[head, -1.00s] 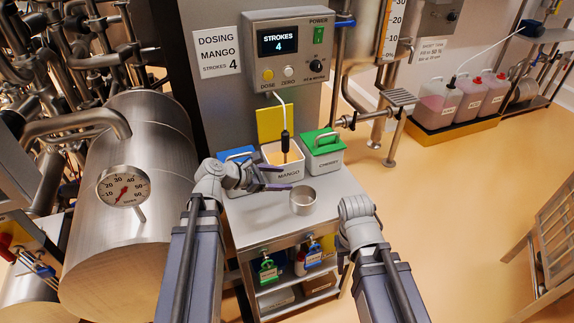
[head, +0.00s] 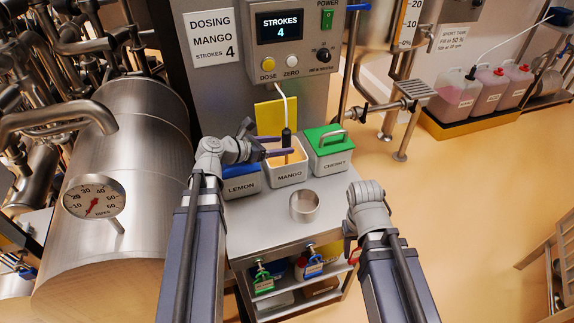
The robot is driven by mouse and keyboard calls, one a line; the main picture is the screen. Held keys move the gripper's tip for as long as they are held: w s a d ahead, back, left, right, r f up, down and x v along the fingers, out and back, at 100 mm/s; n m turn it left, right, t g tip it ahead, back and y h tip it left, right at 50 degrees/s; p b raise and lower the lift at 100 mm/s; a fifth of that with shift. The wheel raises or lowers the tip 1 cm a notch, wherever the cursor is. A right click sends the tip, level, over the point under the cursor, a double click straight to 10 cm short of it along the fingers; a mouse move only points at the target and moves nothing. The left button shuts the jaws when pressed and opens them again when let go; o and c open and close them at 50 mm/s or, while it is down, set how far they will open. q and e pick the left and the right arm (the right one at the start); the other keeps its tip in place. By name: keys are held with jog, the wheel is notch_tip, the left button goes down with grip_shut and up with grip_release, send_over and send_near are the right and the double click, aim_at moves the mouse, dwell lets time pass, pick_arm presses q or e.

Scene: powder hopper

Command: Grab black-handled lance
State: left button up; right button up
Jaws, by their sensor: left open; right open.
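The black-handled lance (head: 286,137) stands upright in the open mango bin (head: 288,175), its tip down in the pale powder and a white hose rising from its top. My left gripper (head: 284,146) is open at the lance, with its dark fingers close to the handle above the bin. I cannot tell whether the fingers touch it or stand on both sides of it. My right gripper (head: 350,246) is by the cart's right edge, away from the lance; its fingers are hardly visible.
The blue-lidded lemon bin (head: 242,187) and green-lidded cherry bin (head: 328,150) flank the mango bin. An empty metal cup (head: 304,204) stands in front on the steel cart (head: 270,228). The dosing box (head: 292,45) above reads STROKES 4. A steel tank (head: 125,190) is at left.

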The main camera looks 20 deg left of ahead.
pick_arm(q)
jog(key=shift+w+d+f, duration=0.25)
jog(key=shift+w+d, duration=0.05)
jog(key=shift+w, duration=0.1)
jog(key=b+x, duration=0.2)
jog(key=x, duration=0.3)
jog(key=shift+w+a, duration=0.1)
jog(key=shift+w, duration=0.05)
jog(key=shift+c, duration=0.2)
grip_shut()
dwell(0.8)
